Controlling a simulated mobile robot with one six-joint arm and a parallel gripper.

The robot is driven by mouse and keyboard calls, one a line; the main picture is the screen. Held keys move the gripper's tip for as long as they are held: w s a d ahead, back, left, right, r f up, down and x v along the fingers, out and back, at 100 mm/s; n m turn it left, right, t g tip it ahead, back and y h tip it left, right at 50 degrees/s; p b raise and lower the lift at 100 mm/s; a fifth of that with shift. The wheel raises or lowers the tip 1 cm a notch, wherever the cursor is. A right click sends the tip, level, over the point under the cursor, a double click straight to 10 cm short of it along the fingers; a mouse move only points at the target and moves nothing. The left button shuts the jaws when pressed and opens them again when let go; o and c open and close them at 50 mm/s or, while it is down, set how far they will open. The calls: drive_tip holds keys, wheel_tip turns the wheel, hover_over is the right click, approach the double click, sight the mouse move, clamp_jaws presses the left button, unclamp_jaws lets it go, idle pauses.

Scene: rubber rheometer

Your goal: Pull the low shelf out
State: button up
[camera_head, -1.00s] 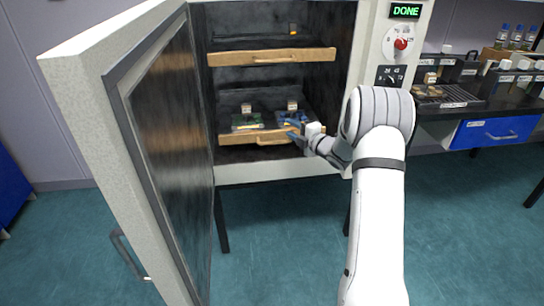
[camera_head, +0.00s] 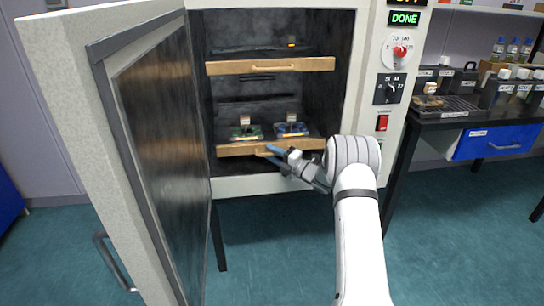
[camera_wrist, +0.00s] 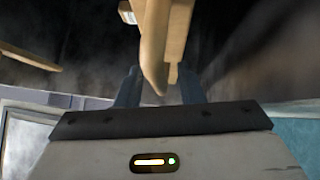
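The low shelf (camera_head: 232,151) sits inside the open cabinet, with a pale wooden front board and a wooden handle bar. A green piece (camera_head: 246,131) and a blue piece (camera_head: 291,128), each with a small block on top, rest on it. My gripper (camera_head: 273,152) is at the front of this board, by its handle, coming from the right. In the wrist view, the handle (camera_wrist: 153,50) reaches between the two blue fingers (camera_wrist: 160,88), which stand apart with gaps beside it. The fingers hide part of the handle in the head view.
The upper shelf (camera_head: 225,68) is above, also in the cabinet. The cabinet door (camera_head: 75,110) stands open at the left. A control panel with a DONE display (camera_head: 405,18) is right of the opening. A bench (camera_head: 440,121) with racks and bottles stands further right. The floor in front is clear.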

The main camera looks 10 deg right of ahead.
drive_tip(key=shift+a, duration=0.1)
drive_tip(key=shift+c, duration=0.5)
clamp_jaws()
